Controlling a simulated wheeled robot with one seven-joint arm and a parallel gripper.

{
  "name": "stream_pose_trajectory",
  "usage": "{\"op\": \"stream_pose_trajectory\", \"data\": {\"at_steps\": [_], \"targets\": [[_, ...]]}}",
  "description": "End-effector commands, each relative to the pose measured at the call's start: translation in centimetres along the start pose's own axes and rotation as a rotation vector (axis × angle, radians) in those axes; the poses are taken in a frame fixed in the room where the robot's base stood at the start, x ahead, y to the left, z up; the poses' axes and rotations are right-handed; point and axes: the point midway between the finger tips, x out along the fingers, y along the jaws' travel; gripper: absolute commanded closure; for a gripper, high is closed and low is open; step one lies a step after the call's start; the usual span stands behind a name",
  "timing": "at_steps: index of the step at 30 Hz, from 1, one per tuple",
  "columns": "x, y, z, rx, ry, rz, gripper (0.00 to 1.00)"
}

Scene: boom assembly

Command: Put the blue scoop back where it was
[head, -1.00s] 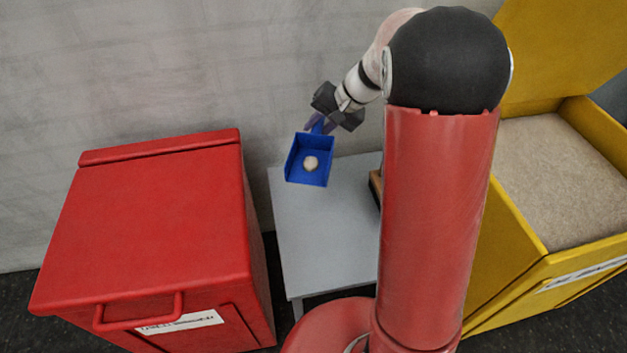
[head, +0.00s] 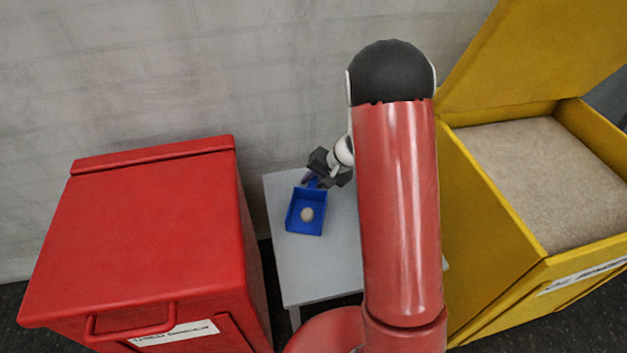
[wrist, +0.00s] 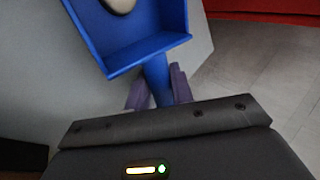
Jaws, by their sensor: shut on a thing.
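The blue scoop (head: 306,226) is over the left part of the grey table (head: 285,271) in the head view, its open tray facing up. A small pale lump (head: 307,214) lies in the tray. My gripper (head: 313,181) is shut on the scoop's handle, at the far side of the tray. In the wrist view the scoop (wrist: 135,47) extends from between the purple fingers (wrist: 158,90), with part of the pale lump at the top edge. I cannot tell whether the scoop touches the table.
A closed red bin (head: 150,240) stands left of the table. An open yellow bin (head: 490,260) with beige granular material (head: 540,175) stands to the right. A wall is behind. My arm hides the table's right part.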

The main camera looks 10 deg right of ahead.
Motion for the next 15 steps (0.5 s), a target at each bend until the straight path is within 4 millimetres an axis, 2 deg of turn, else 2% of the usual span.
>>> {"op": "stream_pose_trajectory", "data": {"at_steps": [10, 11, 15], "targets": [[0.26, 0.16, -0.02, -0.001, 0.001, -0.001, 1.0], [0.24, 0.16, -0.01, -0.001, 0.001, 0.0, 0.76], [0.14, 0.1, -0.01, -0.001, 0.0, 0.0, 0.57]]}}
